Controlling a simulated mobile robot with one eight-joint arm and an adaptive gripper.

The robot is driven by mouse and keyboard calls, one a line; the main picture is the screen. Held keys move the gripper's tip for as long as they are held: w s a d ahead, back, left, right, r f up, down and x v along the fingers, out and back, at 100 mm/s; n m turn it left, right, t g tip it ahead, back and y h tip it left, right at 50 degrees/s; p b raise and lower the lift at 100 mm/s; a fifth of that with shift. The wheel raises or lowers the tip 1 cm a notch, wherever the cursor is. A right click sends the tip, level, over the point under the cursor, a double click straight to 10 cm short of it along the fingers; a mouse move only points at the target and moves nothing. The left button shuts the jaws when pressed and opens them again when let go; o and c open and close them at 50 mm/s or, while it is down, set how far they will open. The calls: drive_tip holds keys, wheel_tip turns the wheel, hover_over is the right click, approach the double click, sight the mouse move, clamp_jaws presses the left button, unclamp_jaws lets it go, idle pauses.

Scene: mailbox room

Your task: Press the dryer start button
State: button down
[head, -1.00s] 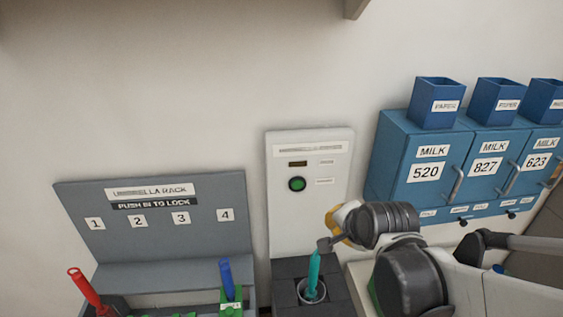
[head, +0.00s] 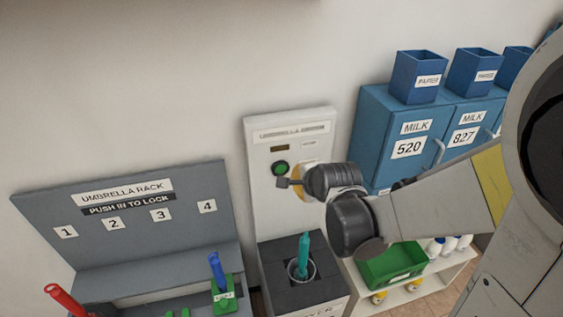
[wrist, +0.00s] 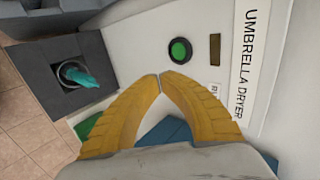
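The dryer start button (head: 280,168) is a round green button in a dark ring on the white umbrella dryer panel (head: 264,204). The button also shows in the wrist view (wrist: 180,50), just beyond my fingertips and slightly right of them. My gripper (head: 284,182) is in front of the panel, just below the button in the head view. Its yellow fingers (wrist: 159,76) meet at the tips in the wrist view, with nothing between them. A gap appears between the tips and the button; contact cannot be seen.
A teal umbrella (head: 304,256) stands in the dark dryer base (head: 268,274) below. The umbrella rack (head: 215,187) is at left, holding a red (head: 64,300) and a blue umbrella (head: 217,270). Blue mailboxes (head: 378,126) and a green bin (head: 392,265) are at right.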

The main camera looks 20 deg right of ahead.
sight(284, 170)
drive_tip(key=shift+w+r+b+x, duration=0.35)
drive_tip(key=shift+b+x, duration=0.4)
drive_tip(key=shift+x, duration=1.15)
drive_tip(key=shift+w+r+b+x, duration=0.35)
drive_tip(key=shift+b+x, duration=0.4)
drive_tip(key=shift+x, duration=1.15)
drive_tip(key=shift+w+r+b+x, duration=0.3)
drive_tip(key=shift+b+x, duration=0.45)
drive_tip(key=shift+x, duration=1.15)
drive_tip(key=shift+w+r, duration=0.1)
drive_tip(key=shift+w, duration=0.8)
